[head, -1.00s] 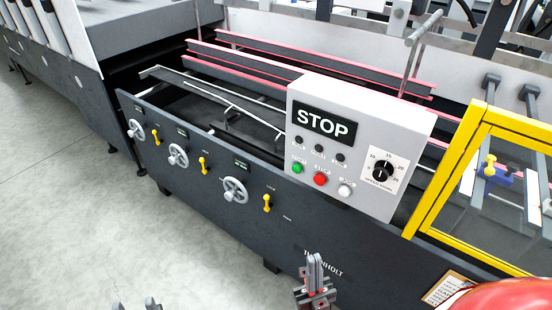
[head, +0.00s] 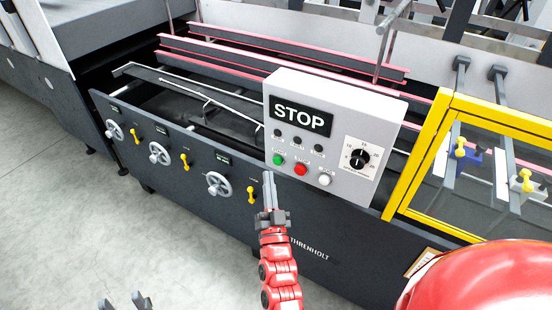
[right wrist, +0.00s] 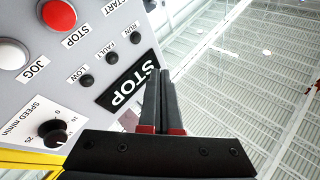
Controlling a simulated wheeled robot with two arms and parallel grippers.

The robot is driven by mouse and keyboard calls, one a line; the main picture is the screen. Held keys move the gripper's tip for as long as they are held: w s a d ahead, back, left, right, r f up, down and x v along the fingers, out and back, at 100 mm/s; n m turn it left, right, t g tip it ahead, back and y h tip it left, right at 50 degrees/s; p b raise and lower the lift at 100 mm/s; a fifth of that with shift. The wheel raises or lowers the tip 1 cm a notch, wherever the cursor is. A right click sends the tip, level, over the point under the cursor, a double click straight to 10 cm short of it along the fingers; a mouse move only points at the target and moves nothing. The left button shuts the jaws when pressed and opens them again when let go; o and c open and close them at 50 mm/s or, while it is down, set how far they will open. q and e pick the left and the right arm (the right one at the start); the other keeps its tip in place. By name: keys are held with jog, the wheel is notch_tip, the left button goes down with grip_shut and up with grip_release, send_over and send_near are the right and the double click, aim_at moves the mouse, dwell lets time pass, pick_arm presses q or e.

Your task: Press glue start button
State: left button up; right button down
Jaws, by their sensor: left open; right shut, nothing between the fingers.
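In the right wrist view the shut fingers (right wrist: 161,85) stand before the panel, with the red STOP button (right wrist: 59,14) and white JOG button (right wrist: 12,53) left. The START label is at the top edge. My left gripper (head: 125,304) is open at the bottom edge.
The panel also has a STOP display (head: 301,118), several dark lamps and a speed knob (head: 359,158). A yellow-framed guard (head: 418,160) stands to the right. Handwheels (head: 219,185) and yellow levers line the dark machine side. The floor at left is clear.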

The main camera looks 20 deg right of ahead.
aim_at(277, 161)
jog(key=w+a+f+m+g+y+p, duration=0.1)
jog(key=w+a+f+g+y, duration=0.1)
jog(key=w+f+g+y, duration=0.2)
notch_tip(277, 161, down, 3)
jog(key=shift+a+g, duration=0.25)
jog(key=shift+g, duration=0.75)
jog(key=w+d+b, duration=0.5)
jog(key=d+b, duration=0.2)
jog(key=shift+w, duration=0.2)
dwell(1.3)
